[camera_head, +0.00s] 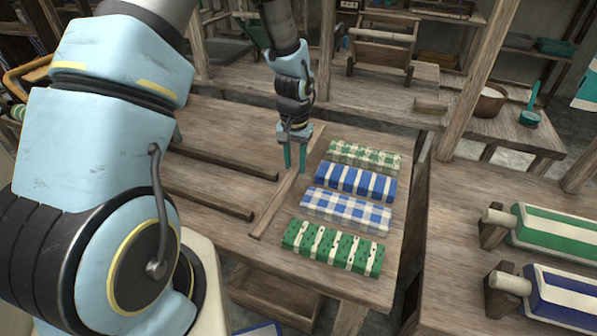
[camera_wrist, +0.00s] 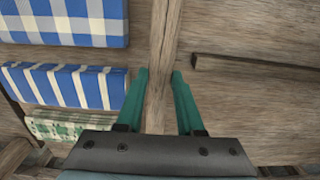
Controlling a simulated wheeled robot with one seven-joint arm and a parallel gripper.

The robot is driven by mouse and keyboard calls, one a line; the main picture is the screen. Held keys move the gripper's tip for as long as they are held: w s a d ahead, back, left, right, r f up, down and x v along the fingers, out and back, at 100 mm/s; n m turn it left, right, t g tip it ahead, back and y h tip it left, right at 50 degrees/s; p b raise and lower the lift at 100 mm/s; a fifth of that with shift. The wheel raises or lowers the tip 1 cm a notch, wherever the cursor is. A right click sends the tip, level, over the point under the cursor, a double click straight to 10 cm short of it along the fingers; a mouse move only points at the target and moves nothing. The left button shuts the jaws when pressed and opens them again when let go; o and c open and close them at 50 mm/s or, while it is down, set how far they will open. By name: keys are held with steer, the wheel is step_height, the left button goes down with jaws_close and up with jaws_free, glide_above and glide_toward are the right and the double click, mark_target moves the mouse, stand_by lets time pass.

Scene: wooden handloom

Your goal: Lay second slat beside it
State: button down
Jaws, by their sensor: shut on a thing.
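My gripper (camera_head: 294,166) points down at the wooden table, shut on a long thin wooden slat (camera_head: 268,215). In the wrist view the fingers (camera_wrist: 160,75) stand on either side of this slat (camera_wrist: 163,45). The slat runs lengthwise between the folded cloths and two other slats; I cannot tell whether it touches the tabletop. Those two slats, an upper one (camera_head: 235,158) and a lower one (camera_head: 210,198), lie roughly parallel on the left, partly hidden by my arm. One slat (camera_wrist: 250,68) shows right of the gripper in the wrist view.
Right of the held slat lie a green-patterned cloth (camera_head: 363,157), a blue-striped cloth (camera_head: 355,182), a blue-checked cloth (camera_head: 345,210) and a green-striped cloth (camera_head: 333,248). A wooden post (camera_head: 468,80) rises behind. Bare tabletop (camera_head: 215,177) lies between the left slats.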

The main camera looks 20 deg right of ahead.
mark_target(295, 167)
steer(key=shift+f+p, duration=0.55)
steer(key=shift+f, duration=1.6)
steer(key=shift+f, duration=0.2)
steer(key=c, duration=0.5)
jaws_free()
steer(key=shift+c, duration=0.2)
steer(key=shift+r, duration=0.1)
steer(key=shift+r, duration=0.1)
